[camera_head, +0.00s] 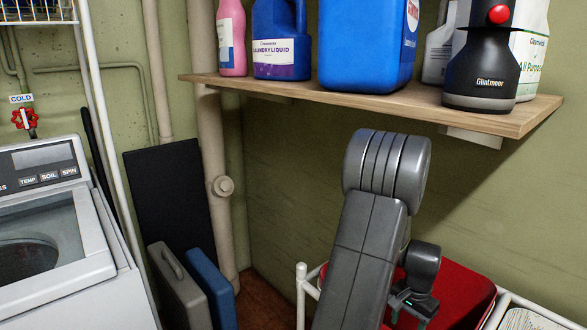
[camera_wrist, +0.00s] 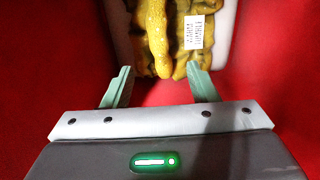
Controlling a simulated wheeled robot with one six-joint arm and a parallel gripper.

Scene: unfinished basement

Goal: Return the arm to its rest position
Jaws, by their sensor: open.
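My arm (camera_head: 370,240) rises in front of the shelf and bends over at the top, its wrist hanging down over a red container (camera_head: 460,293). In the wrist view my gripper (camera_wrist: 158,68) is open, its two pale green fingers spread wide apart. A yellow, lumpy item (camera_wrist: 159,35) with a white printed label (camera_wrist: 195,32) lies ahead of the fingers, with white edges on both sides. Its lower end reaches toward the gap between the fingertips; I cannot tell how far below it is. No contact shows. Red surfaces surround it.
A wooden shelf (camera_head: 300,92) holds a laundry liquid bottle (camera_head: 281,45), a pink bottle (camera_head: 231,40), a blue jug (camera_head: 366,42) and a black Glintmoor sprayer (camera_head: 482,75) above my arm. A washer (camera_head: 60,235) stands left. A white rail (camera_head: 301,295) borders the red container.

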